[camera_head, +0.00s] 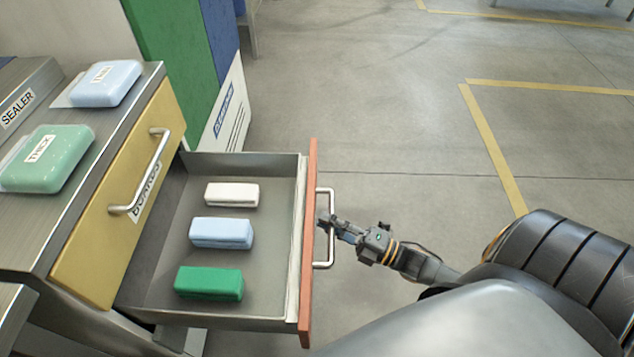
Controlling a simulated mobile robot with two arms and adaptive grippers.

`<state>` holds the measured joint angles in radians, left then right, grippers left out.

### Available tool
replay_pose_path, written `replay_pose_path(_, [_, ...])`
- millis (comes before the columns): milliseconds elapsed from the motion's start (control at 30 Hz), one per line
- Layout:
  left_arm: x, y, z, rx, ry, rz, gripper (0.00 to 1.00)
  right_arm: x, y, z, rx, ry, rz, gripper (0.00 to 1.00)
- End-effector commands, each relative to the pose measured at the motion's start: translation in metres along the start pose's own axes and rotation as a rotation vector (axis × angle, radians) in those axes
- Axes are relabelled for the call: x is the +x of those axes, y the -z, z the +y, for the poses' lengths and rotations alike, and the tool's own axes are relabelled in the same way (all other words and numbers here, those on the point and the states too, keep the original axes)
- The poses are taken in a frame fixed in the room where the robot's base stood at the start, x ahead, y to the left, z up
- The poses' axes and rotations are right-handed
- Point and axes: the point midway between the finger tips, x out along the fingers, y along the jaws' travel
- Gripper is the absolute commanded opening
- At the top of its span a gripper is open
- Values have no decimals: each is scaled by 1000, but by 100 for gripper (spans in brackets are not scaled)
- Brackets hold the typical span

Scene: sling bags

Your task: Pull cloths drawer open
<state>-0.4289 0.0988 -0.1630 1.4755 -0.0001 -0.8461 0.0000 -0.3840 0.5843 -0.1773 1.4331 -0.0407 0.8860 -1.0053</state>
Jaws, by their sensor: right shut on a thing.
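The open drawer (309,200) has an orange-red front and a grey metal tray. It extends out to the right from the cabinet. Inside lie a white block (232,195), a light blue block (221,233) and a green block (209,283), apart from each other in a row. My right gripper (326,226) is at the drawer's metal bar handle (325,264) and shut on it, near the middle of the bar. No label shows on the drawer front from this angle. My left gripper is not in view.
A yellow closed drawer (105,245) with its own handle sits above, in the cabinet. A light blue pack (106,84) and a green pack labelled THICK (47,158) lie on the countertop. Open floor with yellow lines (494,150) lies to the right.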

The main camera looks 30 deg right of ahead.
Motion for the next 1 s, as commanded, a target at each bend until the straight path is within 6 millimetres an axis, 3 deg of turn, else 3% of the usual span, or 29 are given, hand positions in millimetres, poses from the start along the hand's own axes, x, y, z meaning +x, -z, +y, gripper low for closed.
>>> replay_pose_path(400, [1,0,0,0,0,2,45,-4,0,-2,1,5,2,0])
replay_pose_path(433, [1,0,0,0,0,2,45,-4,0,-2,1,6,2,15])
replay_pose_path(500, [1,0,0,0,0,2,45,-4,0,-2,2,5,2,24])
replay_pose_path(833, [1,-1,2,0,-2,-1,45,-6,-1,-1,0,3,0,24])
replay_pose_path(1000, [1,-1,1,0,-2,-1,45,-29,-1,-2,1,7,-1,24])
